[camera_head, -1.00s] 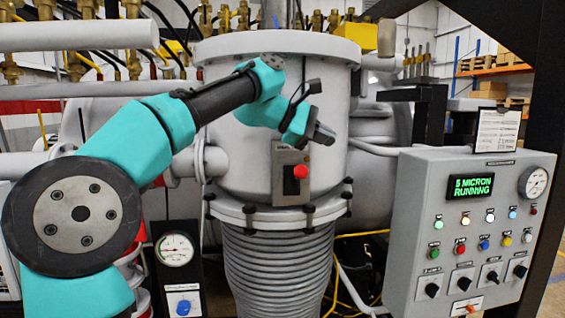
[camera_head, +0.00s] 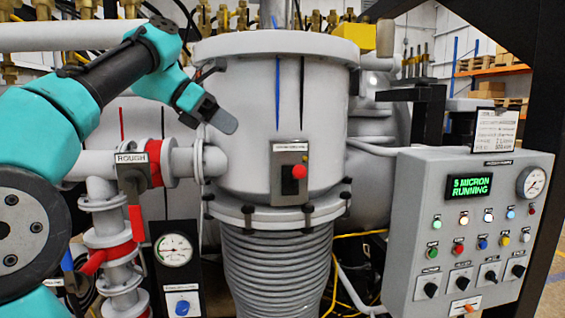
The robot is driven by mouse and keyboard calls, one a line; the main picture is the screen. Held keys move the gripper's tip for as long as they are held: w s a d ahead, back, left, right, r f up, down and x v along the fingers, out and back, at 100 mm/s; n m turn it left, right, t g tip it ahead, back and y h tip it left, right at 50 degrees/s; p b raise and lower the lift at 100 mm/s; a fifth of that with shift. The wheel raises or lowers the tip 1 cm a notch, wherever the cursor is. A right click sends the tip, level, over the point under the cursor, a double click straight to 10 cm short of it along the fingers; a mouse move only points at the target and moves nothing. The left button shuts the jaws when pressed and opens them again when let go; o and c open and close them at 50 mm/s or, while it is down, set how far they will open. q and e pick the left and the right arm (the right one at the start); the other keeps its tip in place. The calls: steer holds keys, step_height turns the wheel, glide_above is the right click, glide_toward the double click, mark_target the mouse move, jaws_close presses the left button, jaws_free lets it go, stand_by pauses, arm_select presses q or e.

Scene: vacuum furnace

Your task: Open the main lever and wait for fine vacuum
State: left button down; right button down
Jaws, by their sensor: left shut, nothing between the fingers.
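The grey vacuum vessel (camera_head: 230,165) stands in the middle, with a bellows (camera_head: 277,265) below it. A small box (camera_head: 290,172) with a red knob and a black switch is on its front; its label is too small to read. A blue strip (camera_head: 277,95) and a black strip (camera_head: 302,85) stand upright above the box. I cannot tell which part is the main lever. My left gripper (camera_head: 222,120) is shut and empty, in front of the vessel's upper left side, apart from the strips. The control panel display (camera_head: 470,187) reads "5 MICRON RUNNING". My right gripper is out of view.
A valve labelled "ROUGH" (camera_head: 131,158) with a red handle (camera_head: 136,222) is at the left. A dial gauge (camera_head: 174,250) sits below it. The control panel (camera_head: 415,235) with buttons and knobs stands at the right. The space before the vessel's front is clear.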

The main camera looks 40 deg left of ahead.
mark_target(296, 175)
arm_select(q)
steer(key=x, duration=1.4)
steer(key=shift+d, duration=0.1)
stand_by(0.4)
